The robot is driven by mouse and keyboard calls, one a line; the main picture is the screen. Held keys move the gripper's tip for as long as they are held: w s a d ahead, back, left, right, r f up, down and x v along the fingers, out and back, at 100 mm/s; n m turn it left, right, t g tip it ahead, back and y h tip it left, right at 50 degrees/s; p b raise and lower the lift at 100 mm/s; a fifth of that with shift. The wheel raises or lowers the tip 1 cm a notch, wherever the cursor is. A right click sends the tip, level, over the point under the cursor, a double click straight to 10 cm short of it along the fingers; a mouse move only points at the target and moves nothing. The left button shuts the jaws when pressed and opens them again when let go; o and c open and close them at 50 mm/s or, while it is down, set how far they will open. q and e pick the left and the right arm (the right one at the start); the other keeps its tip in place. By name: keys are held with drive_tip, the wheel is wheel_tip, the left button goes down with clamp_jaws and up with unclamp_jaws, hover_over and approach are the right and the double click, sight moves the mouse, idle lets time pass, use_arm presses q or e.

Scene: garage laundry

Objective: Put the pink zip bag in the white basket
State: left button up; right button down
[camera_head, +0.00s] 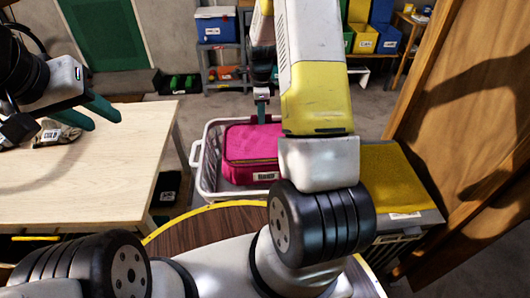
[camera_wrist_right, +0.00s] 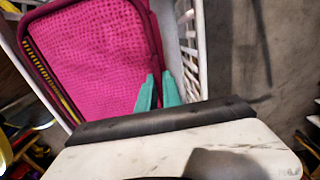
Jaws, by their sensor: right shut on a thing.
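The pink zip bag (camera_head: 250,146) is within the outline of the white basket (camera_head: 207,172), beyond the round wooden top. I cannot tell whether it rests on the basket's floor. My right gripper (camera_head: 262,112) reaches down at the bag's far edge, its teal fingers shut on the bag. In the right wrist view the bag (camera_wrist_right: 90,55) fills the upper left, with the fingers (camera_wrist_right: 158,92) at its edge and the basket's slatted wall (camera_wrist_right: 187,45) beside them. My left gripper (camera_head: 106,121) is open and empty above the pale table.
The pale wooden table (camera_head: 85,180) stands at the left, with a small labelled cloth item (camera_head: 55,134) on it. A yellow-topped box (camera_head: 385,175) is right of the basket. A wooden door (camera_head: 470,120) stands at the right. Shelves with bins (camera_head: 215,25) are behind.

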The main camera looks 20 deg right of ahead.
wheel_tip(320, 180, down, 10)
drive_tip(key=shift+f, duration=0.25)
idle(0.3)
drive_tip(key=c, duration=1.5)
unclamp_jaws()
drive_tip(key=shift+f, duration=0.15)
